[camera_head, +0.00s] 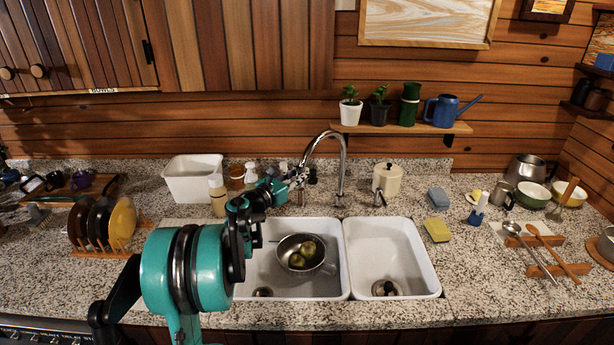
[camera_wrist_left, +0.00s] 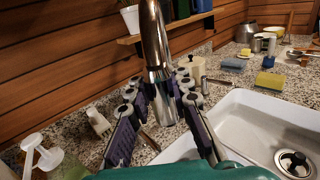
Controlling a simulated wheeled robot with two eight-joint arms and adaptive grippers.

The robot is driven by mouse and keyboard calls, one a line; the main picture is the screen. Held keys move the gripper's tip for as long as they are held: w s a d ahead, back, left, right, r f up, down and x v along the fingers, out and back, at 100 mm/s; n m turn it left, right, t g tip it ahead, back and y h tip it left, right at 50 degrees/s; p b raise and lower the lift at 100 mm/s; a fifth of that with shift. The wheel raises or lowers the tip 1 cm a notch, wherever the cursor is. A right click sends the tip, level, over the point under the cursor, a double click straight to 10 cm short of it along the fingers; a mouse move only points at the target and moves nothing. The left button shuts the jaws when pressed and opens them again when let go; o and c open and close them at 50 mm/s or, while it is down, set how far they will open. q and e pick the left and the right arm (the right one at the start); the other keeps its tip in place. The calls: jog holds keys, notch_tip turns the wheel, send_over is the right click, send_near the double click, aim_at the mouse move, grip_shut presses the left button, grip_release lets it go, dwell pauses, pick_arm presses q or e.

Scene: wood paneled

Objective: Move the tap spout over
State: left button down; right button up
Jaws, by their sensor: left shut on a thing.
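The chrome tap spout (camera_head: 326,138) arches from its base behind the double sink, with its end over the rear of the left basin (camera_head: 332,285). My left gripper (camera_head: 295,187) is at the spout's lower end. In the left wrist view the spout (camera_wrist_left: 156,60) hangs down between the two fingers of my left gripper (camera_wrist_left: 162,115), which is shut on it. The right basin (camera_head: 385,245) is empty apart from its drain. My right gripper is in neither view.
A metal pan (camera_head: 290,262) with several greenish items lies in the left basin. A white bin (camera_head: 192,177), a pump bottle (camera_head: 217,195) and other bottles stand left of the tap. A cream canister (camera_head: 387,181), a tap handle (camera_head: 379,198) and sponges (camera_head: 437,230) are to the right.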

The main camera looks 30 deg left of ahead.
pick_arm(q)
jog(key=shift+s+a, duration=0.1)
jog(key=shift+a, duration=0.2)
jog(key=c, duration=1.5)
grip_release()
jog(key=shift+r, duration=0.1)
jog(key=shift+o, duration=0.8)
jog(key=shift+s+a, duration=0.15)
jog(key=shift+s, duration=0.2)
jog(key=shift+w, duration=0.15)
jog(key=s, duration=1.2)
jog(key=shift+a, duration=0.3)
